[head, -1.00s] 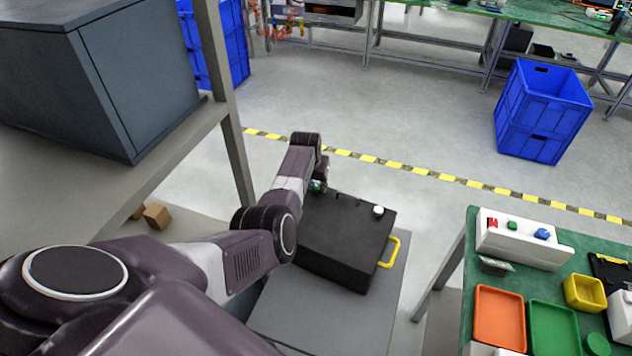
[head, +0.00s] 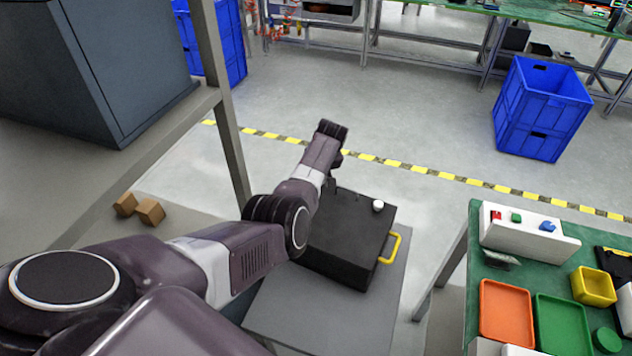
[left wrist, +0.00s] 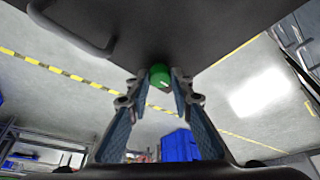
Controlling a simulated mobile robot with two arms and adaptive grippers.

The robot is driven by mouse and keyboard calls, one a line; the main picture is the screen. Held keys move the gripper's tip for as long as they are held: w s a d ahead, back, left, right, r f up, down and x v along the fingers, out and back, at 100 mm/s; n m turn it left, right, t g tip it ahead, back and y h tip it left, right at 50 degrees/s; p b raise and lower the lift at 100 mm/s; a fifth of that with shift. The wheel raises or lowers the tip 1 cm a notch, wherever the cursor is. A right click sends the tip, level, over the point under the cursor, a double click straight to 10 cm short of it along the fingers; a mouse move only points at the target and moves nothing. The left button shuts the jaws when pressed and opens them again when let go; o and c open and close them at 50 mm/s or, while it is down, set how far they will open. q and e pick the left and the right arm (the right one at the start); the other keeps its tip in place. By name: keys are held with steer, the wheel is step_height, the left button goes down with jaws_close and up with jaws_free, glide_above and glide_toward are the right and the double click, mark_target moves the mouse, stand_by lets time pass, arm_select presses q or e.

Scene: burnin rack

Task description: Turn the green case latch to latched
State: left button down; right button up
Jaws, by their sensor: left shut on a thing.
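The black case (head: 345,240) lies on a grey stand. A white latch (head: 377,205) is on its far right corner and a yellow handle (head: 394,247) on its right side. My left gripper (left wrist: 158,80) is at the case's far edge. In the left wrist view the green case latch (left wrist: 160,74) sits between its fingertips, below the dark case, and the fingers are shut on it. In the head view the green latch is hidden behind my left wrist. How far the latch is turned cannot be told. My right gripper is not in view.
The grey stand (head: 290,318) has bare room in front of the case. A green table (head: 490,270) with trays stands at the right. A rack post (head: 232,150) rises left of my arm. Small brown boxes (head: 150,211) lie on the left. Blue crates (head: 540,110) stand farther back.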

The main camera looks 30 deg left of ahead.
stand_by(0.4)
arm_select(q)
steer(key=c, duration=1.7)
jaws_free()
steer(key=v, duration=1.2)
steer(key=shift+f, duration=0.1)
